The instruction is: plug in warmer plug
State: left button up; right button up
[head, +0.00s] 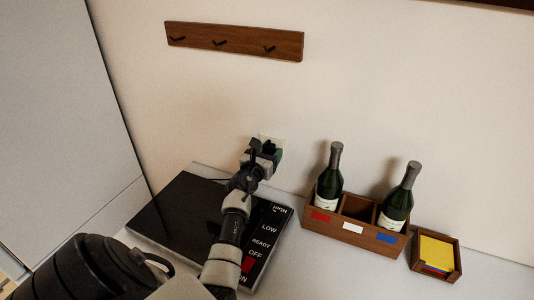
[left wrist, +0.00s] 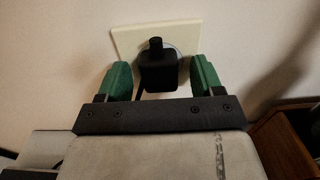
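The black warmer plug (left wrist: 157,72) sits against the round socket of the cream wall outlet (left wrist: 125,40); its prongs are hidden. In the head view the outlet (head: 264,137) is on the wall behind the warmer. My left gripper (left wrist: 160,80) is open, with a green finger on each side of the plug and a visible gap on both sides. It also shows in the head view (head: 267,154), at the outlet. A dark cord runs down beside the plug. The black warmer (head: 170,218) lies flat below, with a labelled strip and a red switch (head: 248,264). My right gripper is out of view.
A wooden caddy (head: 350,234) with two bottles stands right of the warmer. A small wooden box (head: 456,270) with coloured paper is farther right. A hook rail (head: 235,40) hangs on the wall above. A grey panel (head: 60,120) stands at left.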

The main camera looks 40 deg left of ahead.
pick_arm(q)
jog(key=v, duration=1.1)
dwell(0.6)
